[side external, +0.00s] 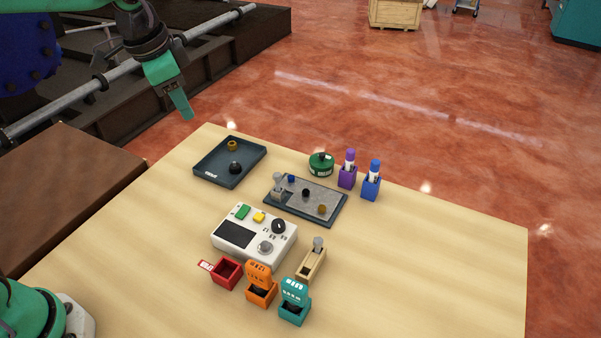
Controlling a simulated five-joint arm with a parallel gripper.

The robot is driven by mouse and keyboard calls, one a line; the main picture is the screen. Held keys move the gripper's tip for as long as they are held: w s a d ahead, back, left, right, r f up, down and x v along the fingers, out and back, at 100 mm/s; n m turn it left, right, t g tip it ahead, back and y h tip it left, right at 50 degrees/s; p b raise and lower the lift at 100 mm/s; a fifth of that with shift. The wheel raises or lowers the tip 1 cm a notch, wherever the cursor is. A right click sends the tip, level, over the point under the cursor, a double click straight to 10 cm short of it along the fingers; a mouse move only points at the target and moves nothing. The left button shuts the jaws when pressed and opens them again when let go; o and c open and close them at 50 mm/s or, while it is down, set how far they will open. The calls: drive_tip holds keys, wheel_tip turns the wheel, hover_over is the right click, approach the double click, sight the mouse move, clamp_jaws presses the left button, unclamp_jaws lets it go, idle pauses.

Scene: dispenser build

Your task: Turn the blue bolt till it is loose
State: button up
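A small blue piece (291,178), which looks like the blue bolt, stands at the back left of a grey plate in a dark frame (306,199). It is too small to tell how deep it sits. A black piece (306,193) and a brass-coloured piece (322,209) are on the same plate. My gripper (186,112) hangs high at the upper left, well away from the plate. Its green fingers show edge-on, so I cannot tell whether they are open or shut. I see nothing held in it.
A dark tray (213,179) holds a brass ring and a black knob. A lever (278,187) rises at the plate's left end. A green round tin (321,164), purple holder (347,177) and blue holder (371,187) stand behind. A white control box (254,235) and several small boxes are in front.

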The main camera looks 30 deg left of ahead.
drive_tip(key=w+d+f+m+g, duration=0.2)
drive_tip(key=w+d+f+m, duration=0.35)
drive_tip(key=w, duration=0.55)
drive_tip(key=m+g, duration=0.1)
drive_tip(key=m, duration=0.2)
approach(289, 177)
drive_tip(key=shift+w+d+f, duration=0.1)
drive_tip(key=shift+d, duration=0.05)
drive_tip(key=shift+f, duration=0.1)
drive_tip(key=shift+f, duration=3.8)
drive_tip(key=shift+c, duration=0.5)
clamp_jaws()
